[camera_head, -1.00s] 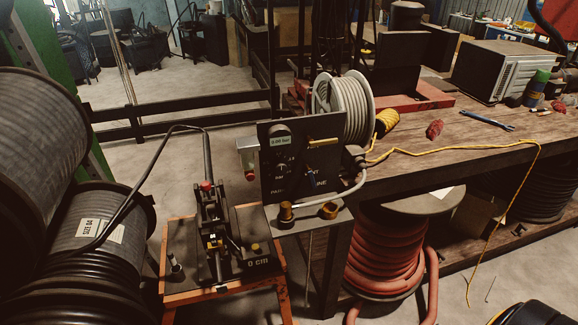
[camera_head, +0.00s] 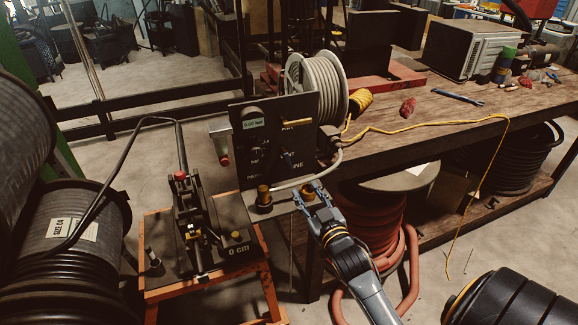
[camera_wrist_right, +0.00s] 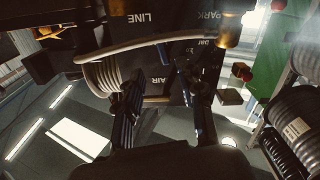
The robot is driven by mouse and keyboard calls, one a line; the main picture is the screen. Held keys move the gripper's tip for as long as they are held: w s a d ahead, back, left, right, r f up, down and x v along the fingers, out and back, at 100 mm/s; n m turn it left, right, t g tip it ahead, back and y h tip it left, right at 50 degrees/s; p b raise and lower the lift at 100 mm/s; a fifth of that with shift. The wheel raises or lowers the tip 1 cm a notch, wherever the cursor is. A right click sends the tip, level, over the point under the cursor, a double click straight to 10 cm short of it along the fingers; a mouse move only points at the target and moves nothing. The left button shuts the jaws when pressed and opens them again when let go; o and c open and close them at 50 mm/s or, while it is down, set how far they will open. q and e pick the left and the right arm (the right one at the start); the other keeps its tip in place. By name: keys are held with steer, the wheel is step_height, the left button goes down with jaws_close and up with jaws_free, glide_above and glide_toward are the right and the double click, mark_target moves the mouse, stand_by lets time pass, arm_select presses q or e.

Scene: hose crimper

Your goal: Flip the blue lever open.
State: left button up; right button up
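The blue lever (camera_head: 287,159) is a small handle on the front of the dark control panel (camera_head: 262,176), beside the lettering and below a brass-coloured handle. My right gripper (camera_head: 308,190) is in front of and below the panel, near the brass fittings on the small shelf. Its two fingers are spread with nothing visible between them. In the right wrist view the open fingers (camera_wrist_right: 163,95) point at the panel, which appears upside down. A dark blue part, probably the lever (camera_wrist_right: 164,52), shows beyond the fingertips, apart from them. My left gripper is not in view.
A grey hose reel (camera_head: 318,90) stands behind the panel on the wooden bench (camera_head: 425,125). A brass fitting (camera_head: 264,197) stands left of my gripper. The crimping stand (camera_head: 200,245) is further left. A red hose coil (camera_head: 372,215) lies under the bench.

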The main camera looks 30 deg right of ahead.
mark_target(290, 166)
steer(key=p+x, duration=0.2)
steer(key=x, duration=1.1)
steer(key=shift+w+f, duration=0.15)
steer(key=shift+w, duration=0.1)
